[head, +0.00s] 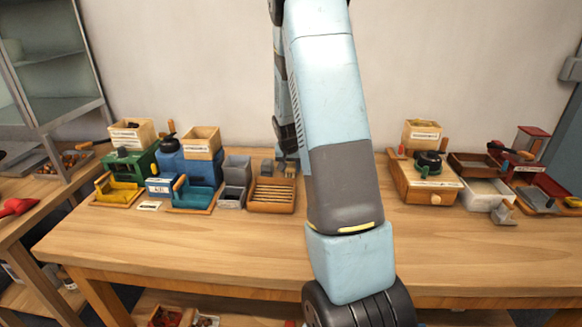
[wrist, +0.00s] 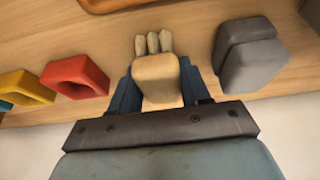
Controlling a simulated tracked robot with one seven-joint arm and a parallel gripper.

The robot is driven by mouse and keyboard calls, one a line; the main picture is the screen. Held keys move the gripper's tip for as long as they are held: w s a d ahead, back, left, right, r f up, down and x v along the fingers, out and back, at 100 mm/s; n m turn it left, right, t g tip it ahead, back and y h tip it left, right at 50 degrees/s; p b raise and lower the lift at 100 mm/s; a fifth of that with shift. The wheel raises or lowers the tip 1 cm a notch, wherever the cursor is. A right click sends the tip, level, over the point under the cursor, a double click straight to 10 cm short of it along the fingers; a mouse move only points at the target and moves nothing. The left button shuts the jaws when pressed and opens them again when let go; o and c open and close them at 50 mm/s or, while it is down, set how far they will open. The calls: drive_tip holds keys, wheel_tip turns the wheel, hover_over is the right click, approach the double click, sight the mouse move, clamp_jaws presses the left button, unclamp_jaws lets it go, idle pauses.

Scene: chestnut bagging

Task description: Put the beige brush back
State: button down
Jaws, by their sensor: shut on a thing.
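The beige brush (wrist: 157,76) is between the two blue fingers of my gripper (wrist: 157,90) in the wrist view. Its pale tufts point away from the wrist, over the wooden table top. My gripper is shut on its blocky body. In the head view, my gripper (head: 287,166) is low at the back of the table, just behind and right of the slotted wooden tray (head: 272,196). My arm partly covers this area. I cannot tell whether the brush touches the table.
A grey block (wrist: 250,56) stands close to the right of the brush in the wrist view. Red (wrist: 75,76) and yellow (wrist: 25,89) hollow pieces lie to the left. Boxes and bins crowd the table's left in the head view. The front of the table (head: 180,240) is clear.

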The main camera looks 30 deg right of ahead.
drive_tip(key=c, duration=0.5)
unclamp_jaws()
drive_tip(key=v, duration=1.2)
drive_tip(key=s+a+r+n+t+y, duration=0.1)
drive_tip(key=s+a+r+n, duration=0.2)
drive_tip(key=s+a+r, duration=0.85)
drive_tip(key=s+a+r+n, duration=0.1)
drive_tip(key=s+a, duration=0.1)
drive_tip(key=s, duration=0.4)
drive_tip(key=s+a+r+n+y, duration=0.1)
drive_tip(key=s+a+r, duration=0.1)
drive_tip(key=s, duration=0.4)
drive_tip(key=s+a+r+n, duration=0.1)
drive_tip(key=s+a+r, duration=0.1)
drive_tip(key=s, duration=0.4)
drive_tip(key=shift+s+a+r+n+t+y, duration=0.1)
drive_tip(key=shift+s+a+n+t+y, duration=0.2)
drive_tip(key=shift+s+a+n+t, duration=0.1)
